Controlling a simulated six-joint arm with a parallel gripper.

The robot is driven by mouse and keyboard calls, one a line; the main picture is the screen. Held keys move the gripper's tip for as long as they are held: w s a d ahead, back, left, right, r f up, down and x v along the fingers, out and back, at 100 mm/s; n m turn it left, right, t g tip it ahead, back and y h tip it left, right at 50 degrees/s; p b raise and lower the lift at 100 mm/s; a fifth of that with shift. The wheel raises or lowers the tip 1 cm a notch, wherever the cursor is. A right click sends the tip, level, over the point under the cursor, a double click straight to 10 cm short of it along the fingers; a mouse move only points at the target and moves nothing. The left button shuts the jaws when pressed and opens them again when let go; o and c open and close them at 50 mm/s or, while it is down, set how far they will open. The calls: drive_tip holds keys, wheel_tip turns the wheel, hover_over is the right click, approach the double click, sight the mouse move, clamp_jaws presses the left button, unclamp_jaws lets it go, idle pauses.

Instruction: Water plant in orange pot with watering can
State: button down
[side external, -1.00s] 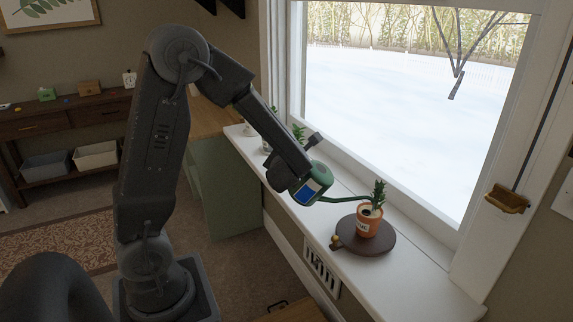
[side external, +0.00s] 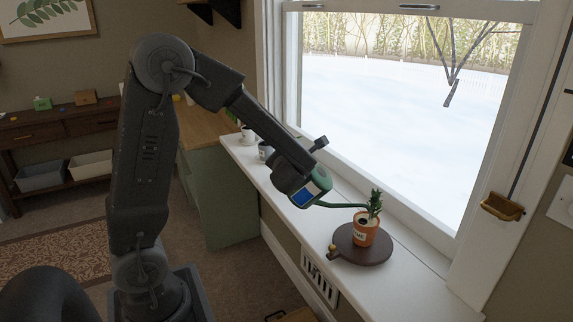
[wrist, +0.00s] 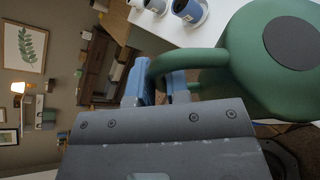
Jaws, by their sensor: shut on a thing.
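The orange pot (side external: 364,230) with a spiky green plant (side external: 375,203) stands upright on a round dark brown board (side external: 378,252) on the windowsill. My gripper (wrist: 165,88) is shut on the handle of the green watering can (wrist: 232,60), as the wrist view shows. In the side view the can (side external: 322,176) is held tilted above the sill, left of the pot. Its long thin spout (side external: 342,206) reaches toward the plant, with its tip close to the pot's top. I cannot tell if water flows. My gripper's fingers are mostly hidden in the side view.
The white windowsill (side external: 300,222) runs along the window. Other small pots, a white one (side external: 247,134) and a grey one (side external: 265,151), stand farther back on it. A small gold knob (side external: 332,248) sits at the board's left edge. The window frame borders the sill on the right.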

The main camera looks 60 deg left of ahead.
drive_tip(key=shift+w+d+r+m+y, duration=0.1)
drive_tip(key=shift+w+d+r+m, duration=0.1)
drive_tip(key=shift+r, duration=0.3)
drive_tip(key=shift+w+d+r+m+y, duration=0.1)
drive_tip(key=shift+w+d+r+m, duration=0.05)
drive_tip(key=shift+r, duration=0.35)
drive_tip(key=shift+w+d+r+m+y, duration=0.1)
drive_tip(key=shift+w+d+r+m, duration=0.1)
drive_tip(key=shift+r, duration=0.3)
drive_tip(key=shift+s+a+f+n, duration=0.25)
drive_tip(key=shift+f, duration=0.35)
drive_tip(key=s+a+f+n+t+h, duration=0.1)
drive_tip(key=s+a+f+n+h, duration=0.1)
drive_tip(key=f, duration=0.3)
drive_tip(key=s+a+f+n+t+h, duration=0.1)
drive_tip(key=s+a+f+n, duration=0.2)
drive_tip(key=f+n, duration=0.1)
drive_tip(key=shift+s+a+f+t+h, duration=0.15)
drive_tip(key=shift+s+f+t+h, duration=0.2)
drive_tip(key=shift+f, duration=0.4)
drive_tip(key=shift+w, duration=0.15)
